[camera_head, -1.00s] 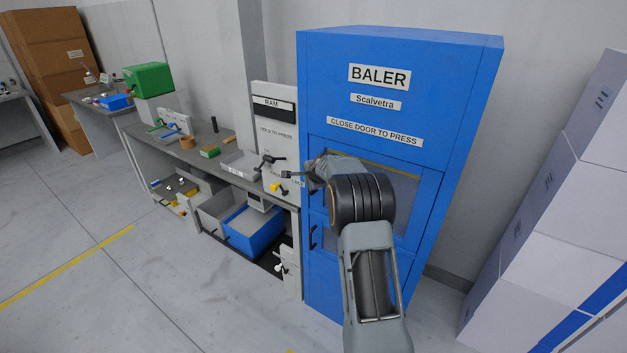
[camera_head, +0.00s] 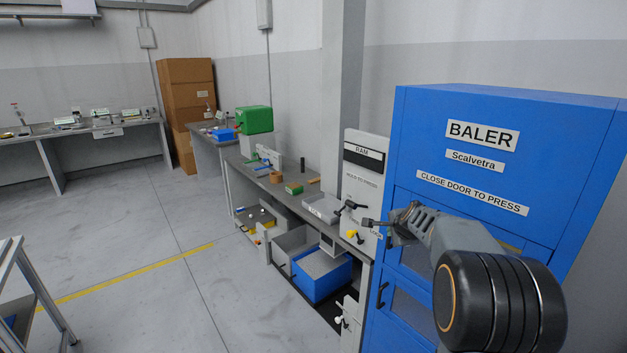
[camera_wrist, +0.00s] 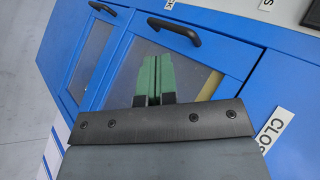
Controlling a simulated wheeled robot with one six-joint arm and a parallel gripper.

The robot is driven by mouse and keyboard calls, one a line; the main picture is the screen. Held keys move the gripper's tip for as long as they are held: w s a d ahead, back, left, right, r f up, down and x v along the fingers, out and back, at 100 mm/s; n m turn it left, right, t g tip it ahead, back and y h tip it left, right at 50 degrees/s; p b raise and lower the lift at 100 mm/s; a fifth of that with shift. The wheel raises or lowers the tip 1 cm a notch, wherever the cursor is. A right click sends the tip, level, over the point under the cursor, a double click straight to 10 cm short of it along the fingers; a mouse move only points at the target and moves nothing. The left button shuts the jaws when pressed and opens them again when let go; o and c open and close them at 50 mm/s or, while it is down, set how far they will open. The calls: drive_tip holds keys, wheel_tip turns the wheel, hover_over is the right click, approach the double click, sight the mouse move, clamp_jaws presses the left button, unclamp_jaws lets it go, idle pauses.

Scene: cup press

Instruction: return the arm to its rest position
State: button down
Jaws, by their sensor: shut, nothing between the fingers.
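My arm reaches up from the lower right in the head view, in front of the blue baler (camera_head: 500,110). My gripper (camera_head: 372,222) points left, toward the space by the ram panel (camera_head: 362,165), and appears small there. In the wrist view my gripper (camera_wrist: 152,70) shows two green fingers pressed together with nothing between them. Beyond them are the baler's blue doors (camera_wrist: 185,50) with windows and black handles. Whether the fingers touch the baler cannot be told, but they look apart from it.
A workbench (camera_head: 262,180) with small items runs left of the baler. A blue bin (camera_head: 322,278) and a grey bin stand below it. A green box (camera_head: 254,119) and brown cartons (camera_head: 188,90) are farther back. The floor (camera_head: 150,230) at the left is open, with a table frame (camera_head: 35,295) at its edge.

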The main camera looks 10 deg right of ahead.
drive_tip(key=s+a+f+n+g+y, duration=0.1)
drive_tip(key=s+a+f+n+g, duration=0.2)
drive_tip(key=s+f+n, duration=0.3)
drive_tip(key=s+a+r+n, duration=0.1)
drive_tip(key=s+a+n, duration=0.3)
drive_tip(key=s, duration=0.4)
drive_tip(key=s+a+r+n+g, duration=0.1)
drive_tip(key=s+a+n, duration=0.3)
drive_tip(key=s, duration=0.5)
drive_tip(key=s+a+r+n+g, duration=0.1)
drive_tip(key=s+a+n, duration=0.3)
drive_tip(key=s, duration=0.4)
drive_tip(key=shift+v, duration=0.9)
drive_tip(key=shift+w, duration=0.15)
drive_tip(key=shift+a, duration=0.15)
